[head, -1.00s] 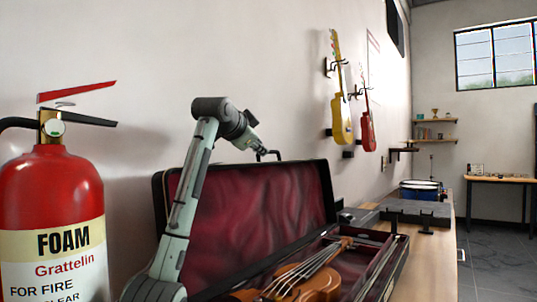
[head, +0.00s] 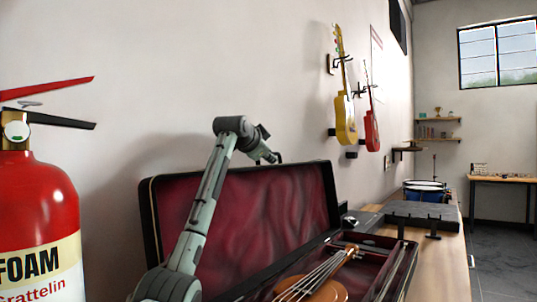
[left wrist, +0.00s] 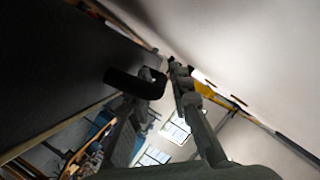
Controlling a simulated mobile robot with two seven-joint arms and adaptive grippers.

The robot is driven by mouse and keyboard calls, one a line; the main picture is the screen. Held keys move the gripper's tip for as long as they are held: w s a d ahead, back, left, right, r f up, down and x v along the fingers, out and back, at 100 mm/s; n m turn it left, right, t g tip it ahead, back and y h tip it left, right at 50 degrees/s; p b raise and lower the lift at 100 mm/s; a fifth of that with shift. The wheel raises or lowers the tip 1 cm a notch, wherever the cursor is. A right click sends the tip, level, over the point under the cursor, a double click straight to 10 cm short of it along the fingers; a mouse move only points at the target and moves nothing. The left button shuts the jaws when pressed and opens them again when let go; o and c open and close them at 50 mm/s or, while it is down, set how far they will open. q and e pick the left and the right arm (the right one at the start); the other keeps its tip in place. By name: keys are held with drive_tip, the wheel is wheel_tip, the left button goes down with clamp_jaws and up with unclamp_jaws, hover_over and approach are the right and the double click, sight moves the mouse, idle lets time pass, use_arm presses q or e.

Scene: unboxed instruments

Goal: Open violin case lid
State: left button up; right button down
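The violin case (head: 408,262) lies on the wooden bench with its lid (head: 250,215) standing raised, showing dark red lining. A violin (head: 325,285) and a bow lie inside. My left arm reaches across the front of the lid. The left gripper (head: 268,157) is at the lid's top edge. In the left wrist view the left gripper's (left wrist: 160,95) fingers are apart, with a black loop-shaped handle (left wrist: 125,82) close by, beside the dark outer side of the lid (left wrist: 45,75). Whether a finger touches the handle is unclear. My right gripper is out of view.
A red fire extinguisher (head: 35,205) stands close at left. The wall (head: 200,60) is behind the lid, with a yellow guitar (head: 346,120) and a red guitar (head: 372,130) hung on it. A dark case (head: 415,212) and a blue drum (head: 425,192) sit further along the bench.

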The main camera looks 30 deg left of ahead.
use_arm(q)
drive_tip(key=shift+c, duration=0.2)
clamp_jaws()
